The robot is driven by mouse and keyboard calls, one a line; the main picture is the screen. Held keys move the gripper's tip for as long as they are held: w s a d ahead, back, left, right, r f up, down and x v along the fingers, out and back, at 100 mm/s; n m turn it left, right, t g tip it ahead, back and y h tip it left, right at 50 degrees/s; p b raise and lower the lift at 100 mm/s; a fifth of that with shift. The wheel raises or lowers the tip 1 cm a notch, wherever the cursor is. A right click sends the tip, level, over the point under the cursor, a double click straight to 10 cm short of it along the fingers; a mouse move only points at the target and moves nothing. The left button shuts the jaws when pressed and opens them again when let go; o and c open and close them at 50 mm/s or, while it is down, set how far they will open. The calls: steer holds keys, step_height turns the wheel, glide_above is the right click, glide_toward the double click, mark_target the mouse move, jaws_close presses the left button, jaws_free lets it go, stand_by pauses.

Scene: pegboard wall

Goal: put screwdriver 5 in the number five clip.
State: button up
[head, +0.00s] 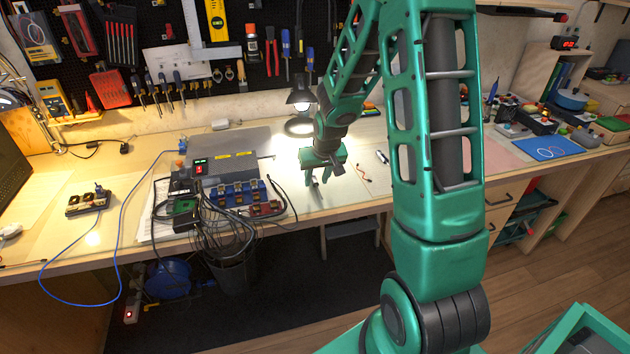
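My gripper (319,179) hangs fingers-down low over the workbench (330,200), right of the electronics. Its two fingers look apart, with nothing clear between them. Several screwdrivers hang on the black pegboard (180,20), among them a blue-handled one (285,43) and another blue one (310,59). A row of dark-handled tools (164,85) hangs lower left. No numbers are readable, so I cannot tell which tool is screwdriver 5 or where the number five clip is. A small pale item (382,157) lies on the bench right of my gripper; its kind is unclear.
A blue circuit board (238,195) with black cables stands left of my gripper. A small lamp (301,97) stands behind it. A blue mat (545,148) and boxes crowd the right end. My arm hides part of the bench and pegboard.

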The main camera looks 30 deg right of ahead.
steer(key=v, duration=1.2)
steer(key=s+r+m+g, duration=0.1)
steer(key=s+r+g, duration=0.1)
steer(key=s, duration=1.3)
steer(key=s+r+m+g+y, duration=0.1)
steer(key=s+r+m+g, duration=0.1)
steer(key=s, duration=1.4)
steer(key=shift+a+r, duration=0.3)
steer(key=shift+r, duration=0.55)
steer(key=shift+w+f, duration=0.25)
steer(key=shift+w, duration=0.4)
